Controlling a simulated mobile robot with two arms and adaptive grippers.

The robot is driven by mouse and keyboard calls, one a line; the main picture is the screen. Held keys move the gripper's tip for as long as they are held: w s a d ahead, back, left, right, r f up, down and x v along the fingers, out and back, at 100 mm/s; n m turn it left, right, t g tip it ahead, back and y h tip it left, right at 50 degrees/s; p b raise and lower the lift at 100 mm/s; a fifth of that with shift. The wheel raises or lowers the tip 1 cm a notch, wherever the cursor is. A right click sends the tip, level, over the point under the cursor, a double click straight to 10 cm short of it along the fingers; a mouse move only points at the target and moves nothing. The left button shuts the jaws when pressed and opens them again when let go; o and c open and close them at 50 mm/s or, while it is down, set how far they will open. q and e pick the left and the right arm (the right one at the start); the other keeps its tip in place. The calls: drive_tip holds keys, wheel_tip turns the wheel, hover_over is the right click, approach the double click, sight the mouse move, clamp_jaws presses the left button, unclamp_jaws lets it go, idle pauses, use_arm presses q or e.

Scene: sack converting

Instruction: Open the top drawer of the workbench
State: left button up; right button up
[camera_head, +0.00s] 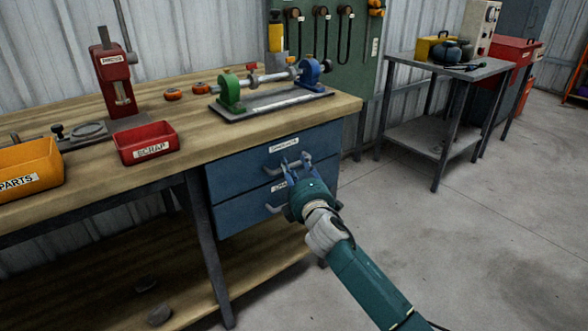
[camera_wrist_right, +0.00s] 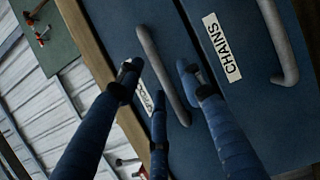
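The top drawer (camera_head: 231,172) is the upper blue front under the right end of the workbench, and it looks closed. Its grey bar handle (camera_head: 271,171) is partly hidden by my right gripper (camera_head: 294,162). In the right wrist view the handle (camera_wrist_right: 162,75) runs between the spread fingers of my right gripper (camera_wrist_right: 158,78). The fingers are open, with tips close to the drawer front on both sides of the handle; I cannot tell whether they touch it. My left gripper is not in view.
Below is a second blue drawer (camera_head: 238,211), labelled CHAINS in the wrist view (camera_wrist_right: 221,48), with its own handle (camera_wrist_right: 279,42). The workbench top (camera_head: 200,142) carries a red scrap bin (camera_head: 147,143) and a shaft fixture (camera_head: 270,82). The floor (camera_head: 440,240) to the right is clear.

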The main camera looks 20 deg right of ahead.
drive_tip(key=shift+w, duration=0.55)
clamp_jaws()
drive_tip(key=shift+s, duration=0.1)
